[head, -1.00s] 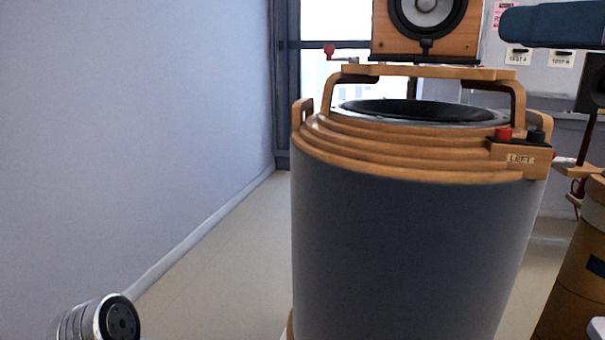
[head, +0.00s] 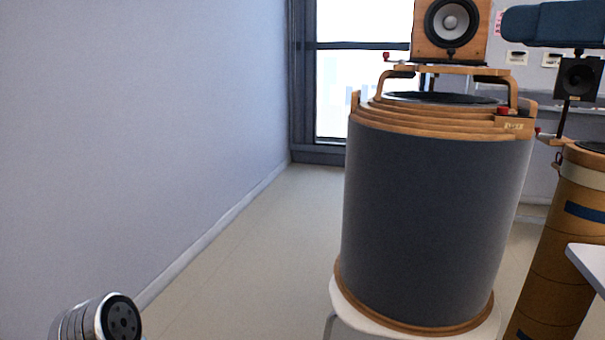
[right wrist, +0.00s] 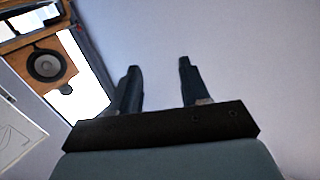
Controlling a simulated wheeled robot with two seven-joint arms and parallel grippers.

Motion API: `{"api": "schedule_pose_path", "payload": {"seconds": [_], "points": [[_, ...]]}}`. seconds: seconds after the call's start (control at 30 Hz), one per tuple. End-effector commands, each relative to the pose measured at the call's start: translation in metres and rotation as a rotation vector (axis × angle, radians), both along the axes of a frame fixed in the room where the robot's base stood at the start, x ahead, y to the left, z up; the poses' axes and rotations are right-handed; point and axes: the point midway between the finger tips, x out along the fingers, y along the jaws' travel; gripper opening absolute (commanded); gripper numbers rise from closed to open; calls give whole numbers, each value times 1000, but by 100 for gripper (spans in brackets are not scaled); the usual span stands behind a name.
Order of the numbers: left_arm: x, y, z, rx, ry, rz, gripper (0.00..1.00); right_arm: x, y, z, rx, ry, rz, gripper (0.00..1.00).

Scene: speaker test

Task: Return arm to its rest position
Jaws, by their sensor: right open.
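My right gripper (right wrist: 158,66) shows in the right wrist view. Its two dark fingers stand apart with nothing between them, against a plain pale wall. In the head view, a blue rounded part of mine (head: 553,23) crosses the upper right corner, and I cannot make out gripper fingers there. A silver cylindrical part of mine with a black end face (head: 100,320) shows at the bottom left. No left gripper fingers are in view.
A big dark drum-shaped speaker (head: 430,210) with wooden rings stands on a white stool (head: 345,312). A small wooden speaker (head: 450,48) sits above it. A brown column (head: 560,235) and white table edge (head: 590,258) are at right. Floor (head: 235,260) beside the left wall is clear.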

Motion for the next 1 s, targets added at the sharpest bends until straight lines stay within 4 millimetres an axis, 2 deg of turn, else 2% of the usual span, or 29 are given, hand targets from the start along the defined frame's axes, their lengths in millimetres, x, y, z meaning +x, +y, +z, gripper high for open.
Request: {"api": "schedule_pose_path", "payload": {"seconds": [0.27, 0.43, 0.57, 0.67, 0.77, 0.87, 0.97, 1.0], "points": [[0, 0, 0, 0, 0, 0, 91, 32, 3, -19, 9, 57, -17, 46], [0, 0, 0, 0, 0, 0, 91, 59, 6, -37, 14, 107, -33, 46], [0, 0, 0, 0, 0, 0, 91, 88, 10, -61, 22, 165, -50, 46], [0, 0, 0, 0, 0, 0, 91, 116, 13, -86, 26, 221, -69, 46], [0, 0, 0, 0, 0, 0, 91, 147, 18, -119, 31, 290, -92, 46], [0, 0, 0, 0, 0, 0, 91, 185, 23, -168, 32, 381, -123, 46], [0, 0, 0, 0, 0, 0, 91, 224, 29, -233, 33, 492, -163, 46], [0, 0, 0, 0, 0, 0, 91, 237, 31, -261, 30, 536, -179, 46]]}}
